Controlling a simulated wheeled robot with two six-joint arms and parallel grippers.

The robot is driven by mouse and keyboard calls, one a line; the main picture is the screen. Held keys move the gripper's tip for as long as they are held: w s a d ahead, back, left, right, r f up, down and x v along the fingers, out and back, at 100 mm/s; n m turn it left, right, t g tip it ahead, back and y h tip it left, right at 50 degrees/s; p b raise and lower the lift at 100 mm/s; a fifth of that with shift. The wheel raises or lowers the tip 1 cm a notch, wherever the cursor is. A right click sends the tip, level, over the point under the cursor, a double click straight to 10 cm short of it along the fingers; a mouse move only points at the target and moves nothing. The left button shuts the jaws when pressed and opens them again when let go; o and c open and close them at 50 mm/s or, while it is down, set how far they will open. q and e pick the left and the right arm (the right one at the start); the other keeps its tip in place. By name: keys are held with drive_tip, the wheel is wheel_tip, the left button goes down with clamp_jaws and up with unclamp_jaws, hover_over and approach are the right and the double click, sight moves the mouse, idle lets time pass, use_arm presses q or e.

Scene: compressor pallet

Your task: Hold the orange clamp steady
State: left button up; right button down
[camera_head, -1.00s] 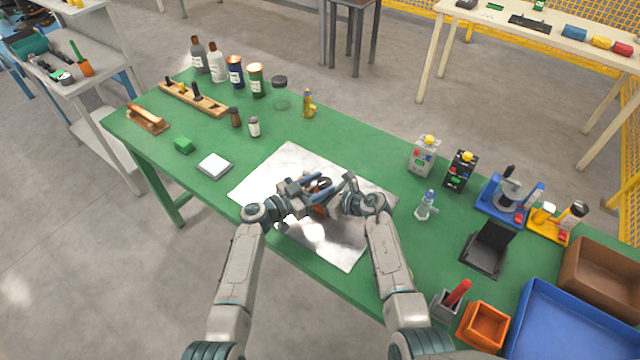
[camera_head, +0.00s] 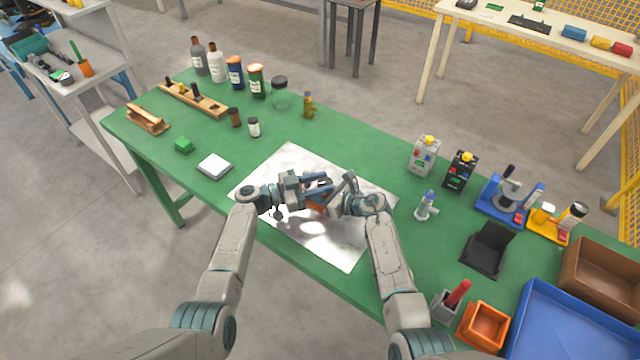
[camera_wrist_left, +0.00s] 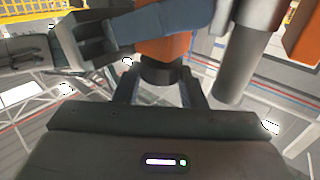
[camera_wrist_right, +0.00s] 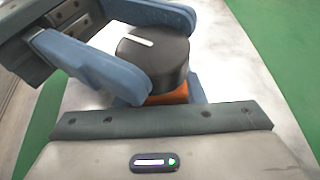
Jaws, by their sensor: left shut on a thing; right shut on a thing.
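The orange clamp (camera_head: 319,207) is small and partly hidden between my two grippers above the silver sheet in the head view. In the left wrist view its orange body (camera_wrist_left: 165,48) ends in a black round part. In the right wrist view a black cap (camera_wrist_right: 153,58) sits over a strip of orange. My left gripper (camera_head: 322,184) is shut on the clamp from the left. My right gripper (camera_head: 338,192) is shut on it from the right. The fingers of both grippers lie close together and hide most of the contact.
The shiny sheet (camera_head: 290,160) lies on the green table (camera_head: 350,135). A white square block (camera_head: 214,166) lies left of it. A small bottle-like fitting (camera_head: 426,205) and a black stand (camera_head: 487,249) are to the right. Bottles and jars stand at the back left.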

use_arm(q)
drive_tip(key=shift+w+f+m+g, duration=0.1)
drive_tip(key=shift+m+g, duration=0.5)
drive_tip(key=shift+g, duration=0.5)
drive_tip(key=o, duration=0.7)
